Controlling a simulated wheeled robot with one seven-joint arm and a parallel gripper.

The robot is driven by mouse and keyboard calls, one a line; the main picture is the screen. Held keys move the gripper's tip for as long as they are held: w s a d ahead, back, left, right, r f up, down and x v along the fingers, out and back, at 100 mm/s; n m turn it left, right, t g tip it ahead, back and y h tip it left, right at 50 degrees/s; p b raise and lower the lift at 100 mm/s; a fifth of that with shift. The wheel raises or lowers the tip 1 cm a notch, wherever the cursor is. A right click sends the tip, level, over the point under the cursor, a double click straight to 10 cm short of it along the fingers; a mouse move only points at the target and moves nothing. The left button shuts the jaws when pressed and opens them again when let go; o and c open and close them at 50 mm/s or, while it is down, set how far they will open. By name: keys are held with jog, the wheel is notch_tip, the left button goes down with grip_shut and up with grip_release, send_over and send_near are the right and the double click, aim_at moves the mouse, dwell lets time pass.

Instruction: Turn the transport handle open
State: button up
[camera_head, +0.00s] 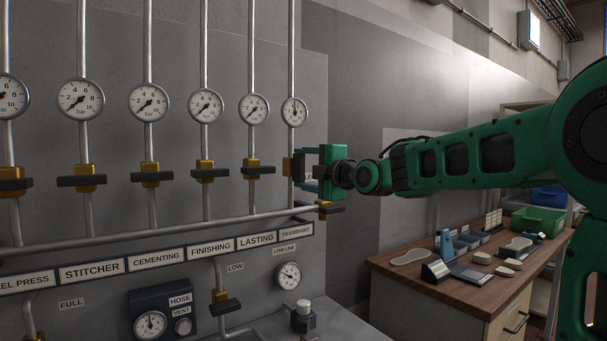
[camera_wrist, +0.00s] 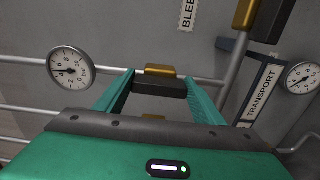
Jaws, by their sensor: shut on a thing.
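The transport handle is a dark bar on a brass valve (camera_head: 288,167), on the rightmost upright pipe above the TRANSPORT label (camera_head: 296,232). In the wrist view the handle (camera_wrist: 160,89) lies between my two fingers, in front of its brass body (camera_wrist: 160,70), and looks lined up with its pipe. My gripper (camera_head: 307,171) is green and shut on the handle, one finger above and one below; its fingers also show in the wrist view (camera_wrist: 160,82). The fingers partly hide the handle in the head view.
The transport gauge (camera_head: 294,111) is above. The neighbouring LASTING valve (camera_head: 252,166) has its handle crosswise. Another brass valve (camera_head: 325,206) sits close below my gripper at the manifold's end.

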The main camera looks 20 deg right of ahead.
jog(key=shift+f, duration=0.25)
dwell(0.3)
jog(key=o, duration=1)
jog(key=shift+o, duration=0.3)
jog(key=shift+r, duration=0.1)
jog(key=shift+s, duration=0.1)
jog(key=v, duration=1)
jog(key=shift+s, duration=0.2)
jog(key=shift+d, duration=0.1)
